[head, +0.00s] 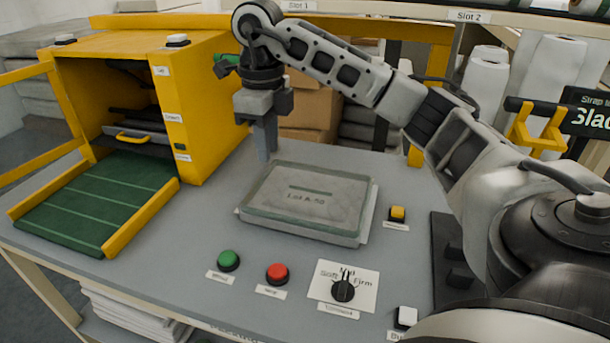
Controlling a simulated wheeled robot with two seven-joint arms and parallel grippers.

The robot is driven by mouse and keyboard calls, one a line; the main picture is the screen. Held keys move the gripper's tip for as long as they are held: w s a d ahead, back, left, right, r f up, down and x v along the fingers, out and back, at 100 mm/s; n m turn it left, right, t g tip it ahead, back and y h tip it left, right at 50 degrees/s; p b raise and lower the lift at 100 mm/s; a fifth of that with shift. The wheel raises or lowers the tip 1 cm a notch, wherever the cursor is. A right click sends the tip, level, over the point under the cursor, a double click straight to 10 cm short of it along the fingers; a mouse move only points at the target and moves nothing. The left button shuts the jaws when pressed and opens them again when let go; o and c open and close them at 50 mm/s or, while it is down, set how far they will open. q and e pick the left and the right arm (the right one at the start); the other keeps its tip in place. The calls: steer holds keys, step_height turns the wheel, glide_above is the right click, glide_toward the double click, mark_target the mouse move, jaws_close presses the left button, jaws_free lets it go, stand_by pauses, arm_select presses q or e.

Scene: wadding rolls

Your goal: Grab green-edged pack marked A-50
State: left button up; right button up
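A flat, clear-wrapped pack (306,201) lies on the grey worktop in the middle of the head view. Its label reads "Lot A-50", with a short green stripe above the text. My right gripper (266,155) points down just beyond the pack's far left corner. Its fingers overlap each other from this angle, so their opening is hidden, and I see nothing held. Whether the fingertips touch the worktop is unclear. My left gripper is not in view.
A yellow machine (205,100) with a green conveyor (95,200) stands at left. Green (228,260) and red (277,272) buttons and a Soft/Firm knob (343,290) line the front. A yellow button (397,214) is right of the pack. White rolls (484,85) stand at back right.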

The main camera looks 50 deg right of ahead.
glide_above(271, 212)
steer(key=f, duration=0.9)
steer(key=shift+s+f, duration=0.2)
steer(key=shift+s, duration=0.2)
steer(key=shift+w+f+p, duration=0.15)
steer(key=shift+f+p, duration=0.1)
steer(key=shift+f, duration=1.2)
steer(key=shift+w+f+p, duration=0.15)
steer(key=shift+f+p, duration=0.1)
steer(key=shift+f, duration=1.2)
jaws_close()
